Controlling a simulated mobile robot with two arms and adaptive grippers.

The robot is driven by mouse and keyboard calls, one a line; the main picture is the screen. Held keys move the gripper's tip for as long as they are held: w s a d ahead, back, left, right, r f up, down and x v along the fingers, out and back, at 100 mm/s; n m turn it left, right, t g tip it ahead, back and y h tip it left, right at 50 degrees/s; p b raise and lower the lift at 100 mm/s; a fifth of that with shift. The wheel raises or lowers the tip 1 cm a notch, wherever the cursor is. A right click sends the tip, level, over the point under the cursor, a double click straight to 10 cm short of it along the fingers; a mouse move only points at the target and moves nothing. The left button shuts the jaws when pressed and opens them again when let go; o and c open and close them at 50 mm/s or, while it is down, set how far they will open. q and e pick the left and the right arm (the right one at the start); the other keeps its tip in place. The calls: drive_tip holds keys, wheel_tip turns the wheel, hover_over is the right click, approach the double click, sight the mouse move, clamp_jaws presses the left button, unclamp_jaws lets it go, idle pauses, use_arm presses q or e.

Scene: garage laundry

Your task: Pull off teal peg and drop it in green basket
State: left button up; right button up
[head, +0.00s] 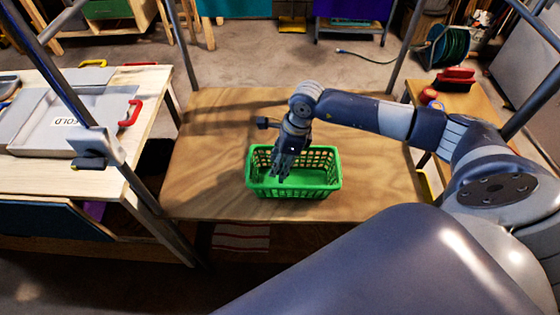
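The green basket (322,184) stands on the wooden table in the middle of the head view. My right gripper (281,174) points down over the left part of the basket, its fingertips at or just inside the opening. The fingers are dark and small, so I cannot tell whether they are open or shut. I cannot make out a teal peg anywhere, and the basket floor is partly hidden by the gripper and the slatted wall. My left gripper is not in view.
Slanted metal poles (187,52) rise around the table; one at left bears a grey clamp-like block (96,147). A pale bench (145,92) with a folding board (60,135) stands left. A red object (458,78) lies right. The brown tabletop (205,165) is clear around the basket.

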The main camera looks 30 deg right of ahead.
drive_tip(key=w+a+v, duration=0.1)
drive_tip(key=a+v, duration=0.1)
drive_tip(key=v, duration=0.7)
drive_tip(key=shift+r, duration=0.65)
